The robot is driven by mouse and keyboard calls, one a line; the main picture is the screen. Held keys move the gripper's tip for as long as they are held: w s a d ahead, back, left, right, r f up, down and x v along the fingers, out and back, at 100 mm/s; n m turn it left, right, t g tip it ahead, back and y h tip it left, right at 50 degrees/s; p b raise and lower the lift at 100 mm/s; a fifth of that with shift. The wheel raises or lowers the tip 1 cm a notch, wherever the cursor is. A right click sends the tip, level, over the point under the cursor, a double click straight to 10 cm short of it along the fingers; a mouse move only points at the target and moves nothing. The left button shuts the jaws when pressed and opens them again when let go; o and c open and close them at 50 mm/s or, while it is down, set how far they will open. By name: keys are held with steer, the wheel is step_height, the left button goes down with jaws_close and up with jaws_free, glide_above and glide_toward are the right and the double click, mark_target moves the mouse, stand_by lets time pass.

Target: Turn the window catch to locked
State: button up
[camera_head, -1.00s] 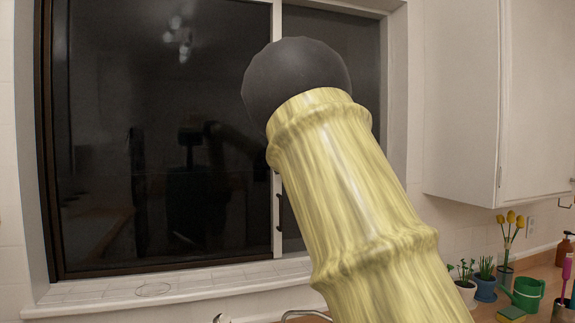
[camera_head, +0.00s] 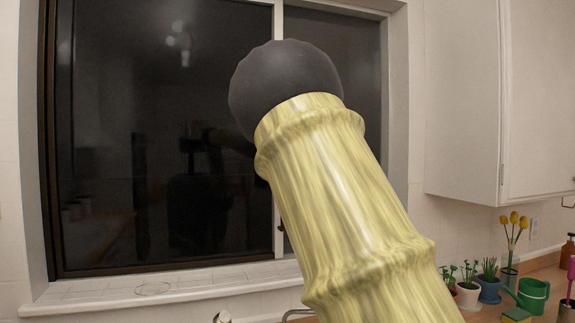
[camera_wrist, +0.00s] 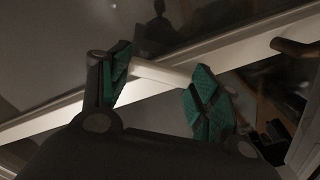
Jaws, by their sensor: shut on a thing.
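The window catch (camera_wrist: 158,74) is a pale, slim lever seen in the wrist view, in front of the white window bar. My gripper (camera_wrist: 162,70) has its two green-padded fingers on either side of this lever, one at each end of its visible part, and is shut on it. Part of the catch is hidden by the pads, so its exact angle is hard to tell. In the head view, my arm hides both the catch and my gripper. The window (camera_head: 110,150) has dark panes split by a white upright bar (camera_head: 279,246).
In the wrist view a brown handle (camera_wrist: 296,47) stands to the right of my fingers. In the head view a white cabinet (camera_head: 462,110) hangs at the right. Potted plants (camera_head: 488,288) and a green watering can (camera_head: 531,295) stand on the counter below it.

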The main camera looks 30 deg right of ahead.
steer(key=n+b, duration=0.1)
steer(key=a+n, duration=0.1)
steer(key=n, duration=0.1)
steer(key=shift+w+n+b, duration=0.15)
steer(key=shift+n+b, duration=0.15)
steer(key=shift+b, duration=0.05)
steer(key=shift+w+a+n+b, duration=0.15)
steer(key=shift+n+b, duration=0.35)
steer(key=shift+n, duration=0.5)
steer(key=shift+s+a+n+b, duration=0.1)
steer(key=shift+a+n+b, duration=0.25)
steer(key=shift+n, duration=0.65)
steer(key=shift+d, duration=0.1)
steer(key=o, duration=1)
steer(key=shift+r, duration=0.1)
steer(key=shift+r, duration=0.1)
steer(key=v, duration=1.2)
